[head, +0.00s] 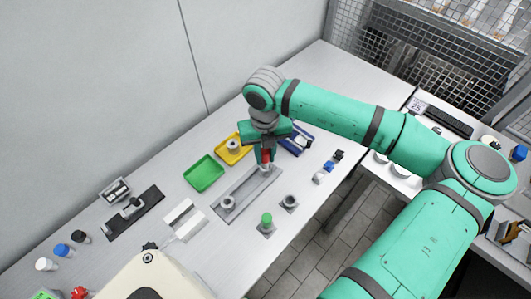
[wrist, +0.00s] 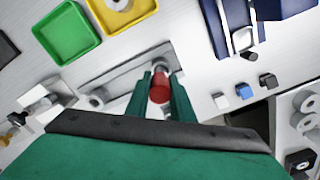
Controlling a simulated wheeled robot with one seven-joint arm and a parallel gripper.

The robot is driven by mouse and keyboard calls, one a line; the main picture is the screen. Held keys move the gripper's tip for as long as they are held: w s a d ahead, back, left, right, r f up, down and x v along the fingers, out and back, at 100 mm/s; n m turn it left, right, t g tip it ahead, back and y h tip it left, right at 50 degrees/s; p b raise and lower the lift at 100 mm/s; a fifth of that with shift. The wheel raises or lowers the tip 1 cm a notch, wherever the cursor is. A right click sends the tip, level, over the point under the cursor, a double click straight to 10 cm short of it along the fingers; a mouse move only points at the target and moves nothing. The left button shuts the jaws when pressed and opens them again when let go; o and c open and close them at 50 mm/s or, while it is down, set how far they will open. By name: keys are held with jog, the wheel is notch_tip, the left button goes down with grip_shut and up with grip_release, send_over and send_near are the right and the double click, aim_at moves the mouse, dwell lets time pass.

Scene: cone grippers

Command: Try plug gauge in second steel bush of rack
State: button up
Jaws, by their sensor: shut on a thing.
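The rack (head: 247,192) is a long grey plate on the table; it also shows in the wrist view (wrist: 120,72). One round steel bush (head: 228,203) stands at its near left end; it shows in the wrist view (wrist: 95,101) too. My gripper (head: 266,160) points down over the rack's far right part. Its two green fingers (wrist: 160,82) are shut on the red handle of the plug gauge (wrist: 159,91), which also shows in the head view (head: 266,156). Grey metal shows just beyond the handle; I cannot tell whether the gauge's end is inside a bush there.
A green tray (head: 203,173) and a yellow tray (head: 225,153) with a grey ring lie behind the rack. A blue holder (head: 298,139) stands to the right. A green-topped piece (head: 267,219) and a grey ring block (head: 289,202) stand in front. Small blocks (head: 328,167) sit near the right edge.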

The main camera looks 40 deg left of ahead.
jog(key=shift+w+f, duration=0.15)
jog(key=shift+f, duration=0.45)
jog(key=shift+f, duration=0.25)
jog(key=shift+d+f, duration=0.1)
dwell(0.3)
dwell(0.6)
jog(key=shift+r, duration=0.2)
